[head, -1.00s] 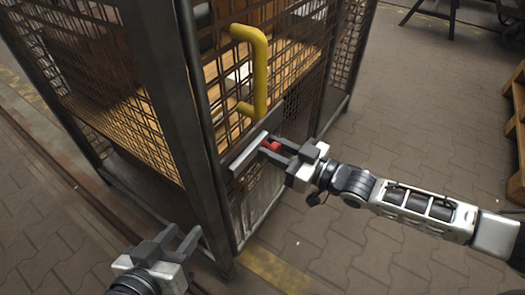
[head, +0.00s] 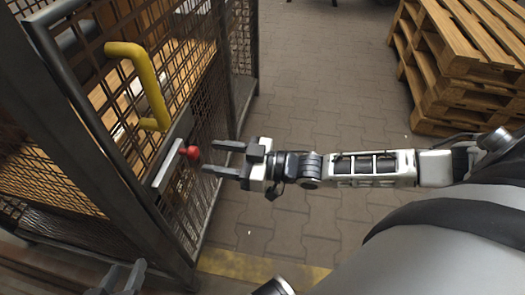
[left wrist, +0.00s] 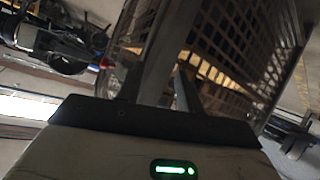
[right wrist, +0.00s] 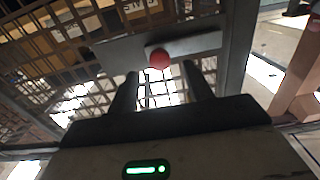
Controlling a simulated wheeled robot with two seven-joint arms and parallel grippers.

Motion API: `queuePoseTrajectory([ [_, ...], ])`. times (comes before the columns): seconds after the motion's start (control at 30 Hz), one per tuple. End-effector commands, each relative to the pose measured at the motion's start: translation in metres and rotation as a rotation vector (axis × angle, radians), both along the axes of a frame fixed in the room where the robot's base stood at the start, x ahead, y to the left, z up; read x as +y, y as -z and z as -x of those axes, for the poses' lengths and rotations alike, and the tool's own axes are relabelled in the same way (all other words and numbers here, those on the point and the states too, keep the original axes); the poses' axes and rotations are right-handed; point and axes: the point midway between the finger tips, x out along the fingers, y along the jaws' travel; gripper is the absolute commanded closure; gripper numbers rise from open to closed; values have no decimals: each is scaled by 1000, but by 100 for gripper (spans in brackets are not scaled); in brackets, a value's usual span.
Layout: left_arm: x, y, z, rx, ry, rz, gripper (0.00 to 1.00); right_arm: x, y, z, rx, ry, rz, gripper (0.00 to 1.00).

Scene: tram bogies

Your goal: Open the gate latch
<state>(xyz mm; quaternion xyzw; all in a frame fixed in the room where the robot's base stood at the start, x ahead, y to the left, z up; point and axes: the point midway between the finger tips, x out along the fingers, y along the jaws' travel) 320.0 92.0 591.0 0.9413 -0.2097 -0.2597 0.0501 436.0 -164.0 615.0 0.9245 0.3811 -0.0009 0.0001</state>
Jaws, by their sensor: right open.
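The gate (head: 180,60) is a dark mesh panel in a cage's front, with a yellow handle (head: 150,85). Below the handle is the latch, a pale metal bar (head: 168,168) with a red knob (head: 190,153). In the right wrist view, the knob (right wrist: 159,58) lies just beyond the fingertips, between their lines, with the bar (right wrist: 190,46) behind it. My right gripper (head: 209,157) is open and empty, a little to the right of the knob. My left gripper (head: 122,270) is open and empty, low at the left near the cage; its fingers also show in the left wrist view (left wrist: 168,85).
Stacked wooden pallets (head: 455,60) stand at the back right. Paved floor (head: 320,100) is clear between them and the cage. A yellow floor stripe (head: 240,265) runs near the cage's base. Boxes (head: 90,85) show inside the cage through the mesh.

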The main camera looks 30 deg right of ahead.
Motion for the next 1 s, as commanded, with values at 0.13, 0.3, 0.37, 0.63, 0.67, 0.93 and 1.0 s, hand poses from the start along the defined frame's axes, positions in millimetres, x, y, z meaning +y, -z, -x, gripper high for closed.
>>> queuePoseTrajectory([
  [0.13,3,6,2,46,-6,-19,64,-28,-1,28,6,1,4,49],
  [0.3,4,11,2,80,-9,-30,64,-51,-1,52,4,0,4,49],
  [0.37,5,11,1,86,-11,-31,64,-57,-1,58,4,0,2,49],
  [0.63,7,16,-1,105,-19,-40,64,-69,-1,69,-1,0,0,49],
  [0.67,7,16,-2,105,-19,-40,64,-69,-1,69,-1,0,0,49],
  [0.93,7,15,-2,100,-19,-39,64,-68,0,69,-1,0,0,49],
  [1.0,7,14,-2,98,-19,-38,64,-68,0,69,-1,0,0,49],
])
